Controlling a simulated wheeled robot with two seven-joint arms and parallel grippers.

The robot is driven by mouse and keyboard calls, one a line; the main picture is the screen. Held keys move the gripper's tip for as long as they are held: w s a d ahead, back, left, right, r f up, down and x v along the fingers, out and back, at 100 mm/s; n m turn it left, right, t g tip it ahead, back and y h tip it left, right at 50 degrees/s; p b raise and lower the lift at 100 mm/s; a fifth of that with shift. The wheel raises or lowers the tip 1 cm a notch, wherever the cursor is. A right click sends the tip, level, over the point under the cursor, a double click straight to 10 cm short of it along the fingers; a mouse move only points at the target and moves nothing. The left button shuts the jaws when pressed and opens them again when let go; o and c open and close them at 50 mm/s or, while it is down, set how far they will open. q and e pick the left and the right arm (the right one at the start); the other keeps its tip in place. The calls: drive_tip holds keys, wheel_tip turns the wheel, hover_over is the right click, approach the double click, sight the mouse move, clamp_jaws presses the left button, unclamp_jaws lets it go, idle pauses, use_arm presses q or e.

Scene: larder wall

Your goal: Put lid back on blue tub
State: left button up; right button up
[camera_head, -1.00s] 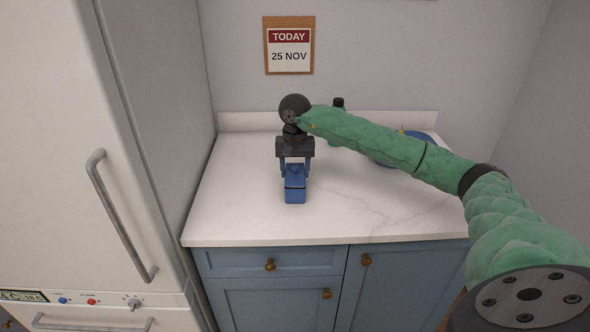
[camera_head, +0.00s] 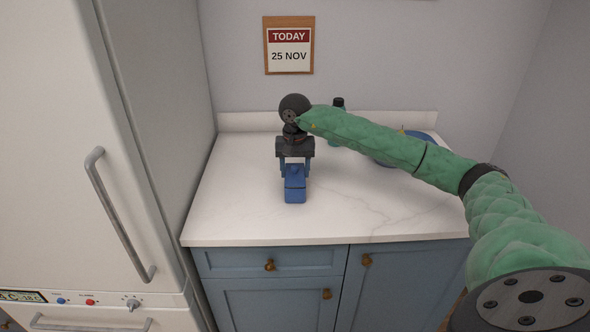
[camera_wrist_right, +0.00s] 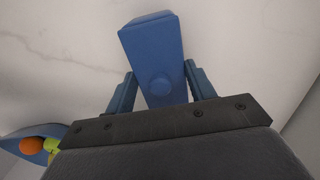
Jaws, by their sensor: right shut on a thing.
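The blue tub (camera_head: 295,197) stands upright on the pale counter, left of centre in the head view. Its blue lid (camera_head: 295,183) lies over the top of the tub, with no clear gap showing between them. In the right wrist view the lid (camera_wrist_right: 145,42) fills the upper middle, with a round knob (camera_wrist_right: 161,84) on it; the tub's body is hidden below. My right gripper (camera_head: 295,171) comes from above and is shut on the lid, one blue finger on each side. My left gripper is not in view.
A bottle with a black cap (camera_head: 338,103) stands at the back, partly behind my right arm. A blue bowl (camera_head: 425,137) is at the back right; an orange fruit (camera_wrist_right: 32,145) shows in it. The fridge (camera_head: 150,130) borders the left. The front counter is clear.

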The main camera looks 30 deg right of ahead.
drive_tip(key=shift+s+a+f+b, duration=0.2)
drive_tip(key=shift+f+b, duration=0.25)
drive_tip(key=shift+f, duration=0.15)
idle(0.3)
drive_tip(key=o, duration=1)
drive_tip(key=shift+o, duration=0.2)
drive_tip(key=shift+w+d, duration=0.15)
drive_tip(key=shift+d, duration=0.05)
drive_tip(key=o, duration=0.4)
drive_tip(key=shift+r, duration=0.25)
drive_tip(key=shift+o, duration=0.2)
drive_tip(key=shift+r, duration=0.1)
drive_tip(key=shift+r, duration=0.1)
drive_tip(key=shift+r+p, duration=0.9)
drive_tip(key=shift+r, duration=2.5)
drive_tip(key=shift+f, duration=0.1)
